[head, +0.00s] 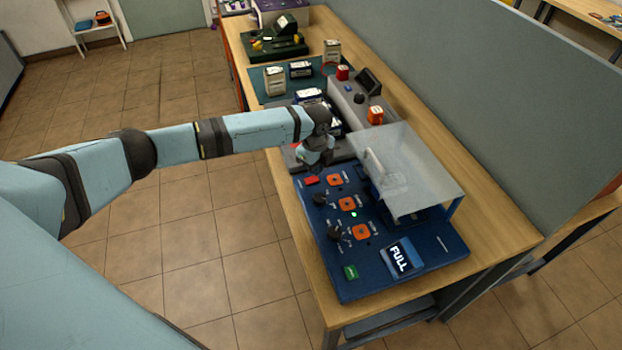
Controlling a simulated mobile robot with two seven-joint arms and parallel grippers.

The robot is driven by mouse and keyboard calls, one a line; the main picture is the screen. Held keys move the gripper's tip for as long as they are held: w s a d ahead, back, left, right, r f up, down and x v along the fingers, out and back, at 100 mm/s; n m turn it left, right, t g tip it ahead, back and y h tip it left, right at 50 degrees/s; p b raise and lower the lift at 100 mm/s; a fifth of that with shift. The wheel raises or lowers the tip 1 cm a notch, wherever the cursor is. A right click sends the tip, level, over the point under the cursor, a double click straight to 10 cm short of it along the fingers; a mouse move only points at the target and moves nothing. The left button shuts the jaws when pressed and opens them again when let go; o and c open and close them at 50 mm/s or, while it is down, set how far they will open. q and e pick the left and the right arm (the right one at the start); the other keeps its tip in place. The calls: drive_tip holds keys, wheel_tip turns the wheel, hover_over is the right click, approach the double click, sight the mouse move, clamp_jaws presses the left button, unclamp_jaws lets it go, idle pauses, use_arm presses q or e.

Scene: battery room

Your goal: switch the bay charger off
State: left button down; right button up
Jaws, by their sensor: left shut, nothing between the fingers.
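The bay charger (445,250) is a blue panel on the wooden bench, with a raised clear cover (410,165) over its back part. Its screen (398,259) reads FULL. A small green light (353,214) is lit. Near its left edge are a red button (311,181) at the far end and a green button (350,272) at the near end. Orange squares and black knobs (335,232) lie between. My left gripper (310,165) is shut and empty, pointing down close to the red button; I cannot tell whether it touches. My right gripper is out of view.
Behind my left gripper stand a grey unit (345,97) with an orange block (375,115), and a green mat (257,84) with white-and-dark batteries. A grey partition (470,90) runs along the bench's right side. Open tiled floor lies to the left.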

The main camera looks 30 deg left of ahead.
sight(315, 178)
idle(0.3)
use_arm(q)
drive_tip(key=shift+f, duration=0.55)
drive_tip(key=shift+f+b, duration=0.6)
drive_tip(key=shift+f, duration=0.25)
idle(0.5)
drive_tip(key=shift+s, duration=0.1)
drive_tip(key=shift+r+p, duration=0.65)
drive_tip(key=shift+p, duration=0.1)
drive_tip(key=shift+r+p, duration=0.7)
drive_tip(key=shift+r, duration=0.05)
drive_tip(key=shift+r+p, duration=0.65)
drive_tip(key=shift+r, duration=0.05)
wheel_tip(315, 178, up, 3)
drive_tip(key=p, duration=0.3)
